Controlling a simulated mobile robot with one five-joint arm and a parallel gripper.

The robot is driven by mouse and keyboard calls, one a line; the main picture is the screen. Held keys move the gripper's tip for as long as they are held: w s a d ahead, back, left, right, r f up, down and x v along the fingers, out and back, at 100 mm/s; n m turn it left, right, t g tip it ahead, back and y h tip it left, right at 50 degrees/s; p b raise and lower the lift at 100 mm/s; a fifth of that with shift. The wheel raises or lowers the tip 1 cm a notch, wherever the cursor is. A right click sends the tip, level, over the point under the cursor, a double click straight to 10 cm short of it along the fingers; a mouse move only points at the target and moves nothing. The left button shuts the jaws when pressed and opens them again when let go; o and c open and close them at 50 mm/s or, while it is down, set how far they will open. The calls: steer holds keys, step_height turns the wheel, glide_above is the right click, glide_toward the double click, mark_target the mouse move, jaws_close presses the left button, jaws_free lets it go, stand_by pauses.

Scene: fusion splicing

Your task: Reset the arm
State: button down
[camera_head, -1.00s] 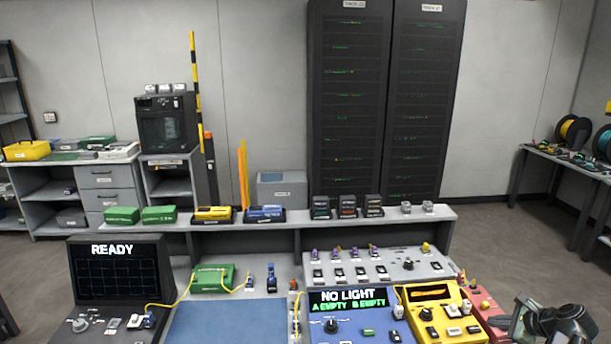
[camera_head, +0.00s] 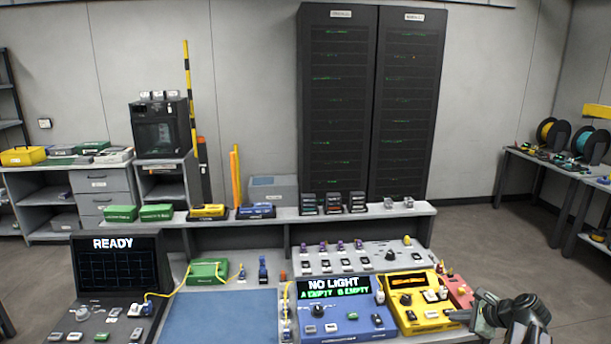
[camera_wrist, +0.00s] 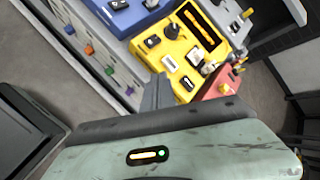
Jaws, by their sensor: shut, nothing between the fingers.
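My gripper (camera_head: 470,316) shows at the lower right of the head view, at the right end of the bench, beside the yellow device (camera_head: 418,312) and the red box (camera_head: 458,290). It is shut with nothing held. In the wrist view my gripper (camera_wrist: 157,93) shows as a grey finger above the pale green housing, pointing toward the yellow device (camera_wrist: 178,62) and the red box (camera_wrist: 215,104). A gap to them cannot be judged.
A blue device (camera_head: 345,325) reads "NO LIGHT, A EMPTY B EMPTY". A dark screen (camera_head: 117,272) at left reads "READY". A blue mat (camera_head: 222,318) lies between them. Dark racks (camera_head: 335,110) stand behind. Open floor (camera_head: 480,240) lies right of the bench.

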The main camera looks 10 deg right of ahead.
steer(key=w+a+f+n+g+y, duration=0.1)
steer(key=w+a+n, duration=0.2)
steer(key=a, duration=0.8)
steer(key=w+a+f+n+g, duration=0.1)
steer(key=w+a+n+g, duration=0.15)
steer(key=a, duration=0.95)
steer(key=w+a+f+n+g+y, duration=0.15)
steer(key=a+n, duration=0.25)
steer(key=a, duration=0.7)
steer(key=s+a+f+n+g+h, duration=0.2)
steer(key=s+a+f+n, duration=0.15)
steer(key=a+n, duration=0.5)
steer(key=s+d+n+g+h, duration=0.1)
steer(key=s+d+n+h, duration=0.1)
steer(key=s+n, duration=0.3)
steer(key=shift+s+d+f+n+g+h, duration=0.15)
steer(key=shift+s+d+n+g+h, duration=0.1)
steer(key=shift+d+n+g+h, duration=0.2)
